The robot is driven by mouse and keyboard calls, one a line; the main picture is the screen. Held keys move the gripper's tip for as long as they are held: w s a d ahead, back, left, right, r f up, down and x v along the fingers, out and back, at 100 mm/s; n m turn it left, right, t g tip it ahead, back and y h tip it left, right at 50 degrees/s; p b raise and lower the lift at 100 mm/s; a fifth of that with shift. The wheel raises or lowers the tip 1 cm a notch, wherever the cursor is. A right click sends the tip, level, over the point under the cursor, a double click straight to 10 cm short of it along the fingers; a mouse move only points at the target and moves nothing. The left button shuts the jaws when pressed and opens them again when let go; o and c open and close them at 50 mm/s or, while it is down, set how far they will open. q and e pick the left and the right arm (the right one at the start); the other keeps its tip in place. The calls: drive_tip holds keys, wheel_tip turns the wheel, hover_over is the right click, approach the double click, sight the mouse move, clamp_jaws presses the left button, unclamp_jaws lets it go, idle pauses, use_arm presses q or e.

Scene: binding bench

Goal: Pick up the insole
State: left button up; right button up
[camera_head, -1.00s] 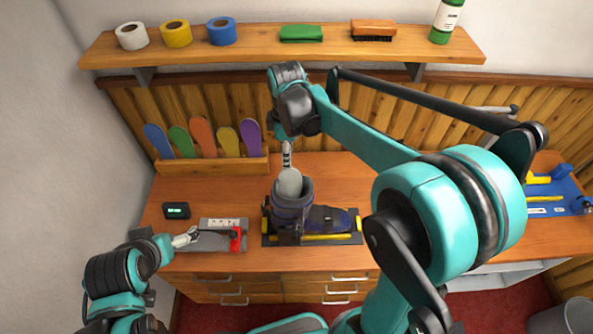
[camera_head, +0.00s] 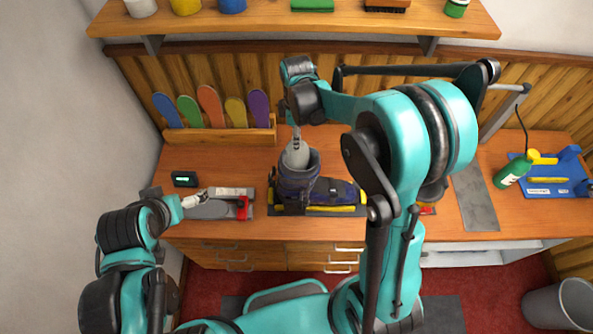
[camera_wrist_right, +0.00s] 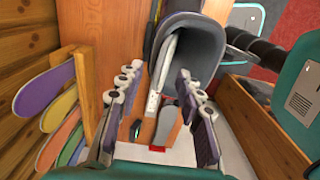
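A grey insole (camera_head: 296,154) stands in the open top of a dark boot (camera_head: 299,185), its upper end sticking out. The boot is on a black stand with yellow bars. My right gripper (camera_head: 297,134) is just above the insole. In the right wrist view the fingers of my right gripper (camera_wrist_right: 160,115) are apart, with the insole (camera_wrist_right: 165,75) between them, seen nearly edge-on inside the boot (camera_wrist_right: 192,50). Contact is not visible. My left gripper (camera_head: 197,199) is low beside a grey device with a red part (camera_head: 243,207); its fingers are too small to read.
A wooden rack (camera_head: 220,137) of coloured insoles stands behind left. A small black display (camera_head: 184,179) is near the left gripper. A shelf (camera_head: 290,26) overhangs the back.

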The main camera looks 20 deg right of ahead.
clamp_jaws()
drive_tip(key=shift+r, duration=0.15)
wheel_tip(320, 180, up, 18)
idle(0.7)
wheel_tip(320, 180, up, 11)
drive_tip(key=p, duration=0.8)
drive_tip(key=shift+f, duration=0.2)
